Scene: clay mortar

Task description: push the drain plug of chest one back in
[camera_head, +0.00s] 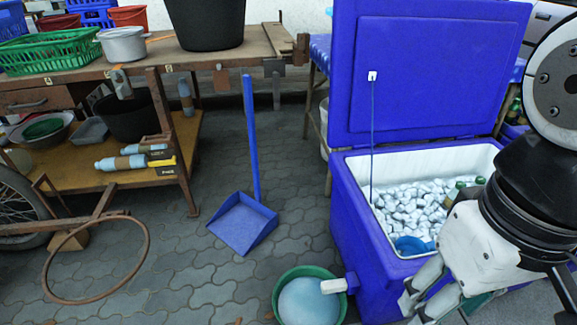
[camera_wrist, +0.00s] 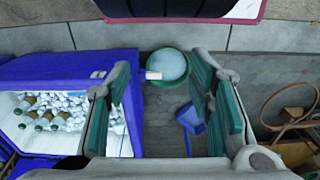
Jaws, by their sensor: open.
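Chest one is a blue cooler (camera_head: 352,225) with its lid (camera_head: 430,75) raised and ice and bottles inside. It also shows in the wrist view (camera_wrist: 75,62). A white drain plug (camera_head: 334,286) sticks out from a blue fitting low on the chest's left side, over a green basin (camera_head: 277,300) of cloudy water. In the wrist view the white plug (camera_wrist: 153,75) and basin (camera_wrist: 183,82) appear between my finger tips. My gripper (camera_head: 421,303) is open and empty, beside the chest's front in the head view. How far the plug is seated is unclear.
A wooden bench (camera_head: 130,72) with crates and pots stands at the back left, and a rusty ring (camera_head: 146,247) lies at the front left.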

